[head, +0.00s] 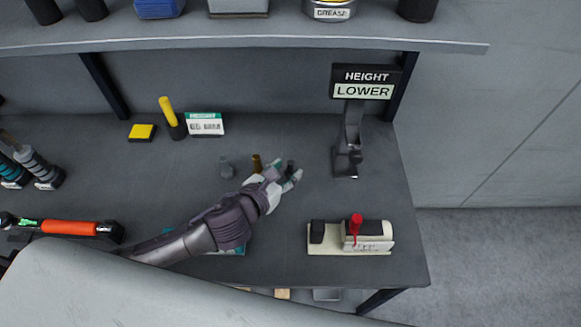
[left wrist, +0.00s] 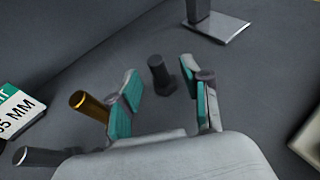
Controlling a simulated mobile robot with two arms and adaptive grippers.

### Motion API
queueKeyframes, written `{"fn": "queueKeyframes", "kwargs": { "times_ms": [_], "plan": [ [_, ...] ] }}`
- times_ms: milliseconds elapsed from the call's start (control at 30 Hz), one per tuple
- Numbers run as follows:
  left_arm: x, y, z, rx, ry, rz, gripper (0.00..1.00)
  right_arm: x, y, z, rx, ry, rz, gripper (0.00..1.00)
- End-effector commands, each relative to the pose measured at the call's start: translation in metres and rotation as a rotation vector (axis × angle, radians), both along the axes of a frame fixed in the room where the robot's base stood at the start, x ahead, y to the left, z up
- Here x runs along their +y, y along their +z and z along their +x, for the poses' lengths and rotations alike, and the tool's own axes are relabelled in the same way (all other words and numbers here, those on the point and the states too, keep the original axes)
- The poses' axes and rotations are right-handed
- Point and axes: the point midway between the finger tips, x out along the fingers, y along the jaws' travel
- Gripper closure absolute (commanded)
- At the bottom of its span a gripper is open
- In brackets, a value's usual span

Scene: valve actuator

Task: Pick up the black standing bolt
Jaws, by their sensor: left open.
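The black bolt (left wrist: 161,75) stands upright on the table in the left wrist view, in the gap between my finger pads and just beyond them. In the head view the black bolt (head: 290,166) shows partly beside the fingers. My left gripper (head: 283,175) comes in from the left and is open, with teal pads on its fingers; it also shows in the left wrist view (left wrist: 167,90). I cannot tell whether a finger touches the bolt. My right gripper is not in view.
A brass bolt (left wrist: 91,106) and a grey bolt (left wrist: 40,157) stand left of the fingers. A HEIGHT LOWER sign stand (head: 347,160) is behind right. A cream fixture with a red handle (head: 355,225) sits at front right. A shelf (head: 240,35) spans the back.

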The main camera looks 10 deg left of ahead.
Motion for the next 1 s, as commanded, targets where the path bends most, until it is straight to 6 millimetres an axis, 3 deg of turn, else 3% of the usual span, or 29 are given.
{"fn": "queueKeyframes", "kwargs": {
  "times_ms": [200,467,767,1000],
  "plan": [
    [-0.007,-0.009,0.026,0.0,0.0,-0.001,0.52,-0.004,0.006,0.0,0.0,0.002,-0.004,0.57],
    [-0.008,-0.011,0.029,0.001,0.0,0.0,0.52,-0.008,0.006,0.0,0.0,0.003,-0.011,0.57],
    [-0.007,-0.011,0.028,0.001,0.0,0.0,0.99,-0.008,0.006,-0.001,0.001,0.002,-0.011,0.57],
    [-0.007,-0.011,0.029,0.0,0.0,0.0,1.0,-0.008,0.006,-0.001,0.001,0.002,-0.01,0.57]
  ]
}}
